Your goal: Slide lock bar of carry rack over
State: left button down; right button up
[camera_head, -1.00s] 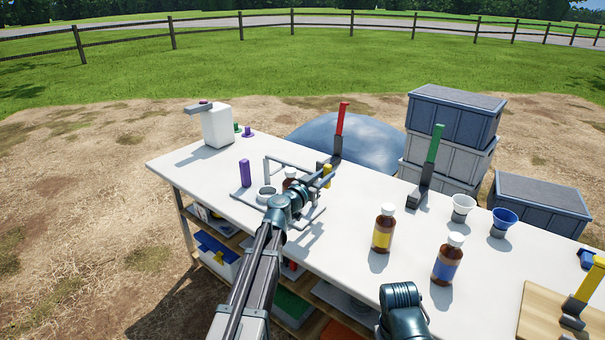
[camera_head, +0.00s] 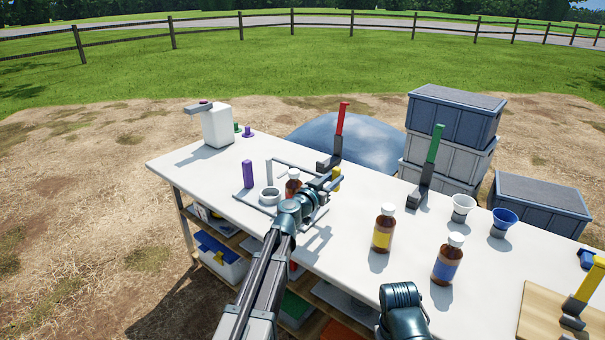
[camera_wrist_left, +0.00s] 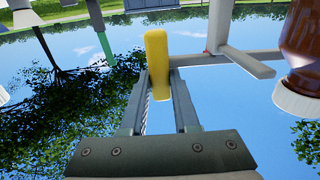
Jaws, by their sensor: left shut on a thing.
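The carry rack (camera_head: 243,199) is a grey frame on the white table, with an upright post, a ring and a brown bottle (camera_head: 293,186) with a white cap. Its grey lock bar (camera_head: 297,166) runs above the rack to a yellow handle (camera_head: 337,174) at the right. My left gripper (camera_head: 329,183) reaches over the rack's right side and is shut on the yellow handle. In the left wrist view, the yellow handle (camera_wrist_left: 157,58) stands between the two fingers, and the bottle is at the upper right. My left arm hides part of the rack. My right gripper is out of view.
A purple cylinder (camera_head: 247,174) stands left of the rack. A red-handled tool (camera_head: 339,135) is close behind the gripper, and a green-handled one (camera_head: 432,160) is further right. Brown bottles with yellow (camera_head: 382,235) and blue (camera_head: 446,268) labels stand at the front right.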

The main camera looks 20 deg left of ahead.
pick_arm(q)
jog(key=shift+s+d, duration=0.1)
jog(key=shift+d, duration=0.2)
jog(key=shift+s+d, duration=0.15)
jog(key=shift+d, duration=0.3)
jog(key=c, duration=0.6)
grip_release()
jog(key=shift+o, duration=0.2)
jog(key=shift+a, duration=0.1)
jog(key=v, duration=1.3)
jog(key=shift+s, duration=0.35)
